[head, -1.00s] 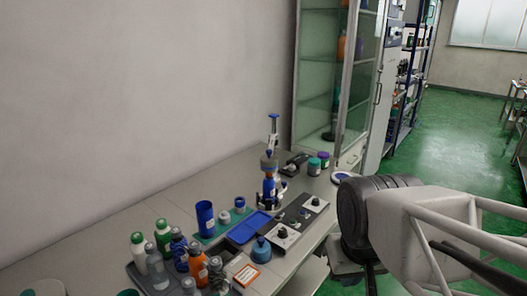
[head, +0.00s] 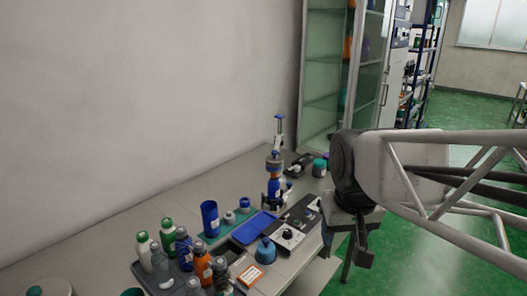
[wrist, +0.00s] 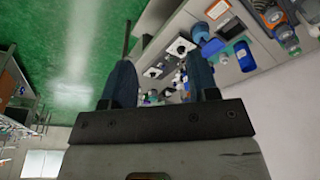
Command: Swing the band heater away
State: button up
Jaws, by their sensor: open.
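The applicator stand (head: 279,135) is a slim upright with a blue top near the back of the bench. A grey-brown collar (head: 273,164), which looks like the band heater, sits on it above a blue bottle (head: 274,187). Whether the collar is swung in or out cannot be told at this size. My gripper (head: 345,248) hangs beyond the bench's right edge, clear of the stand. In the wrist view its two dark blue fingers (wrist: 162,75) are apart with nothing held between them.
A control box with knobs (head: 290,234) and a blue tray (head: 254,227) lie in front of the stand. A blue cup (head: 209,218), a blue-capped flask (head: 265,250) and several bottles (head: 183,250) crowd the near bench. A glass cabinet (head: 326,100) stands behind. Green floor is open at right.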

jog(key=w+r, duration=0.4)
jog(key=w, duration=0.9)
jog(key=g, duration=0.2)
send_over(275, 151)
jog(key=s, duration=0.1)
jog(key=shift+n, duration=0.4)
notch_tip(275, 151, down, 6)
jog(key=shift+r, duration=0.1)
jog(key=shift+w+f, duration=0.35)
jog(key=shift+w, duration=0.25)
jog(key=shift+f, duration=0.15)
jog(key=shift+f, duration=3.8)
